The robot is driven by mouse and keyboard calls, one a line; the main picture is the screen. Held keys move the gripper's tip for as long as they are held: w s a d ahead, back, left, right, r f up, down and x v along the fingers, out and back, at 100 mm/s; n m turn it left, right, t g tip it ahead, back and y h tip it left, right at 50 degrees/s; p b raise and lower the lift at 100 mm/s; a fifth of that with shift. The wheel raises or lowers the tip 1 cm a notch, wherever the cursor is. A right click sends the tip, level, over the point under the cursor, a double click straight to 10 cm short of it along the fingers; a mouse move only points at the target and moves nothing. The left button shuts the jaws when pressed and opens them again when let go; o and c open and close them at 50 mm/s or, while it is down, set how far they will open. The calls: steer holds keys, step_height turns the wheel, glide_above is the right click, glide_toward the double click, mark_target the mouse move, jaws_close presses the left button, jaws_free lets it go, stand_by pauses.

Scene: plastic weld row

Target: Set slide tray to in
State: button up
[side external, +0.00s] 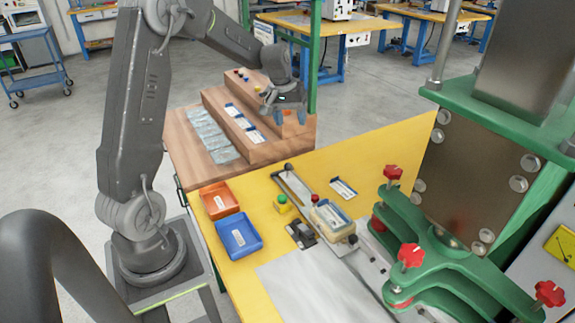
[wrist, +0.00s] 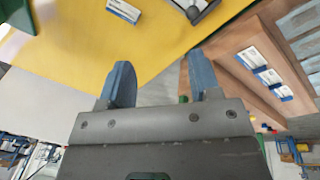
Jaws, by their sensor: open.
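The slide tray (side external: 330,218) is a pale carrier with a blue-edged white part on it, seen in the side external view. It sits on a grey slide rail (side external: 295,188) on the yellow table, to the left of the green press (side external: 440,240) and clear of its clamp arms. My gripper (side external: 285,112) is open and empty, above the wooden stepped rack and well away from the tray. In the wrist view my gripper's blue fingers (wrist: 163,80) are apart with nothing between them. A dark-and-white end of a fixture (wrist: 195,10) shows at the top; I cannot tell which part it is.
An orange bin (side external: 216,200) and a blue bin (side external: 238,236) stand at the table's left edge. A green button box (side external: 283,203) is left of the tray. A labelled card (side external: 343,188) lies behind it. The wooden rack (side external: 215,105) holds several cards.

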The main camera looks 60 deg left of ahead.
steer(key=n, duration=0.2)
glide_above(287, 164)
steer(key=s+a, duration=0.2)
steer(key=s+x, duration=0.2)
steer(key=x, duration=0.5)
steer(key=f, duration=0.1)
steer(key=shift+g+h, duration=0.3)
steer(key=w+f, duration=0.1)
steer(key=f, duration=0.3)
steer(key=d+f, duration=0.1)
steer(key=f, duration=0.4)
steer(key=w+f, duration=0.1)
steer(key=f, duration=0.3)
steer(key=shift+w+d+f, duration=0.2)
steer(key=shift+w+d, duration=0.05)
steer(key=shift+w, duration=0.1)
jaws_close()
